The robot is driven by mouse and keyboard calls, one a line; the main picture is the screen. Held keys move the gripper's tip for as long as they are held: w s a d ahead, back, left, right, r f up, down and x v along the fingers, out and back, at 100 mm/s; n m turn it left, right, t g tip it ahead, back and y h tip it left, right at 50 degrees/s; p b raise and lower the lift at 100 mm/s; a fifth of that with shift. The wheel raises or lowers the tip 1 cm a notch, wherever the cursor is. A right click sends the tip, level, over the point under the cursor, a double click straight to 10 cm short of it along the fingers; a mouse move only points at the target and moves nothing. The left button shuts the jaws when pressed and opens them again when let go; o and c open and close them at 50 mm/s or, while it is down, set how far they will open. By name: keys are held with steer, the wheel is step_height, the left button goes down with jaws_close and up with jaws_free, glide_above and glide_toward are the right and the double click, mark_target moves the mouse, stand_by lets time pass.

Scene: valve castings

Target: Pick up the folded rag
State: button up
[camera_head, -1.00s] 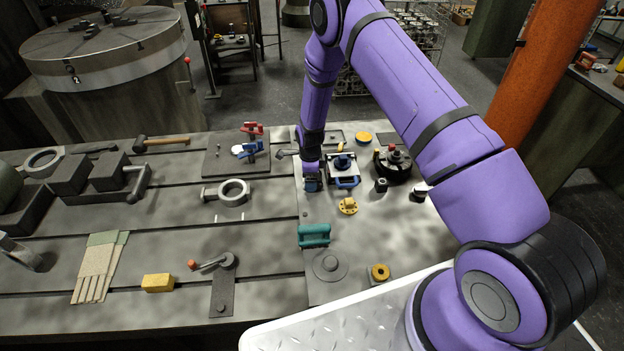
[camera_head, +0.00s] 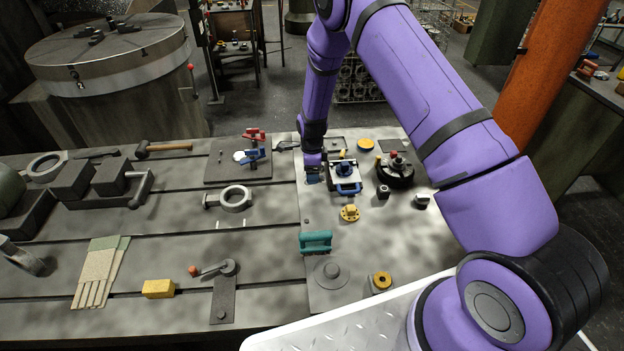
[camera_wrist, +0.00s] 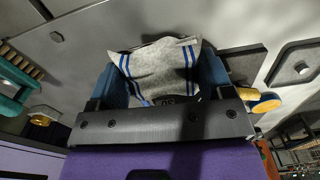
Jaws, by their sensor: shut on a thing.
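The folded rag (camera_wrist: 158,68) is grey cloth with blue stripes. In the wrist view it sits between the two blue fingers of my gripper (camera_wrist: 162,80), which is shut on it. Its lower part is hidden behind the dark gripper body.
A teal handled block (camera_head: 316,241) and a yellow flanged part (camera_head: 349,213) stand nearer the front. A black round fixture (camera_head: 394,172) is to the right. Red and blue clamps (camera_head: 255,147) are to the left. The bench between holds a ring-ended part (camera_head: 235,199).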

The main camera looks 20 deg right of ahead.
step_height(320, 180, up, 12)
stand_by(0.4)
steer(key=shift+o, duration=0.4)
